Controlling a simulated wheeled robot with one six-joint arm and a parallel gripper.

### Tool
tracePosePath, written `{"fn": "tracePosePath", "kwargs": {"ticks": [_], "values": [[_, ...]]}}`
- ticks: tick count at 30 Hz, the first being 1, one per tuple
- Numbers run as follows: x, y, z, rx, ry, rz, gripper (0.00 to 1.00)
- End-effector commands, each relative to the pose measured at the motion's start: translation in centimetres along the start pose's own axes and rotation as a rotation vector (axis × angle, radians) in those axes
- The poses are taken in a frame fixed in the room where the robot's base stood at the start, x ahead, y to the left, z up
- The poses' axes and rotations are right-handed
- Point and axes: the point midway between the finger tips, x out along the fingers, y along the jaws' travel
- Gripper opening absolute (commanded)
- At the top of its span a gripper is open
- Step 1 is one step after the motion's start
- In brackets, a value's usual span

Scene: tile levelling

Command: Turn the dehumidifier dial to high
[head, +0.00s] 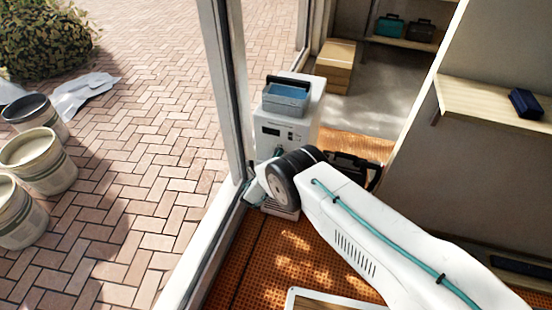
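The dehumidifier (286,131) is a white upright unit standing by the window frame, with a small dark display on its front and a blue-grey bin on its top. My arm reaches in from the lower right, and its dark-banded wrist covers the lower front of the unit. My gripper (252,193) is partly in view at the unit's front left, close to the frame. Its fingertips are too small and hidden to read. The dial cannot be made out; a small teal patch shows just above my wrist, and I cannot tell what it is.
The window frame (232,90) runs close along the left of the unit. A dark toolbox-like item (357,166) sits to the right, behind my arm. Orange perforated matting (235,262) covers the floor. Paint buckets (38,160) stand outside on brick paving. A shelf (480,100) is at right.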

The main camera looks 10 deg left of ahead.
Motion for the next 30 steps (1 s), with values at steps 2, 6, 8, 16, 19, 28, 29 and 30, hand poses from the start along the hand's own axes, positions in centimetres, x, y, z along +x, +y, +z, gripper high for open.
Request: {"fn": "tracePosePath", "kwargs": {"ticks": [2,6,8,16,19,28,29,30], "values": [[-0.01,0.00,0.01,0.000,0.000,0.000,0.12],[-0.02,0.00,0.02,0.010,0.000,0.001,0.12],[-0.02,0.00,0.03,0.021,0.001,0.002,0.12],[-0.01,-0.03,0.09,0.153,0.008,0.012,0.12],[-0.02,-0.07,0.11,0.233,0.012,0.018,0.12],[-0.02,-0.11,0.09,0.515,0.027,0.041,0.12],[-0.03,-0.12,0.09,0.543,0.029,0.043,0.12],[-0.02,-0.14,0.09,0.581,0.030,0.046,0.12]]}}
